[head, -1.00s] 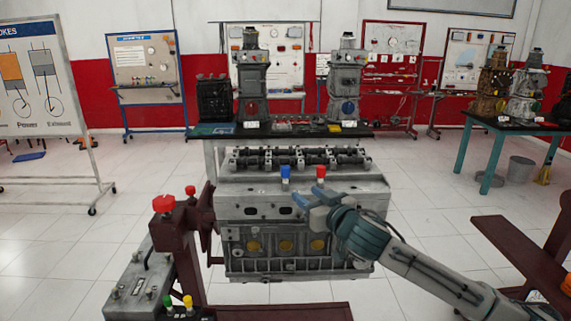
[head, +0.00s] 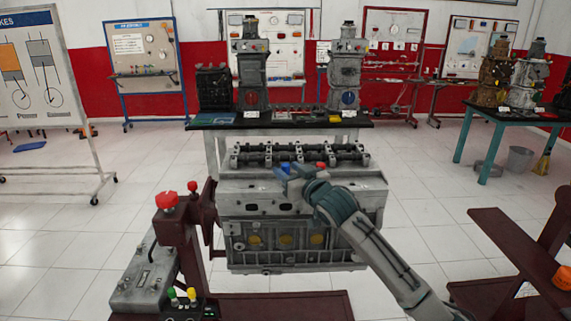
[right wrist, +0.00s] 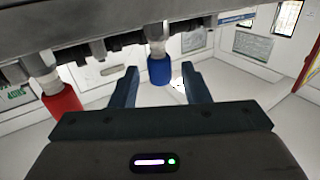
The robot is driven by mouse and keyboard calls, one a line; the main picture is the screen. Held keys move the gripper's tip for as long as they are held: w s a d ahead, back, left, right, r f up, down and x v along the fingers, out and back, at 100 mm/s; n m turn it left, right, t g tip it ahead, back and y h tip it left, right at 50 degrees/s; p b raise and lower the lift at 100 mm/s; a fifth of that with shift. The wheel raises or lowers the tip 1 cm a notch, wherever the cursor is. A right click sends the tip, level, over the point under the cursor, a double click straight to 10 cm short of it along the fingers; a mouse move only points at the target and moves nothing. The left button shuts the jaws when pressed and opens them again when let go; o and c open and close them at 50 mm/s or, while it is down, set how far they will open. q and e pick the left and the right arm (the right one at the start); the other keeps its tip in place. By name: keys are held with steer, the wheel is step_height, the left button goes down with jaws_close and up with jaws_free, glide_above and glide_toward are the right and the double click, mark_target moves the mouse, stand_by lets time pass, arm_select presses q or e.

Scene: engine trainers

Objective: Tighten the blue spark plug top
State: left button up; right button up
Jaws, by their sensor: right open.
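The blue spark plug top (head: 285,166) stands on the front edge of the grey engine block (head: 262,207), partly covered by my right gripper in the head view. My right gripper (head: 284,175) is open in front of it. In the right wrist view, the blue top (right wrist: 159,70) shows between the two dark fingers of my right gripper (right wrist: 160,76), near their tips, with gaps at both sides. The red spark plug top (head: 320,166) is just to its right in the head view and to the left in the wrist view (right wrist: 61,98). My left gripper is out of view.
A maroon stand (head: 180,240) with a red knob and a grey box are left of the engine. A black-topped table (head: 280,122) with engine models stands behind. Another maroon frame (head: 515,250) is at right. The floor between is clear.

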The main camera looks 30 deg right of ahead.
steer(key=shift+w, duration=1.05)
jaws_close()
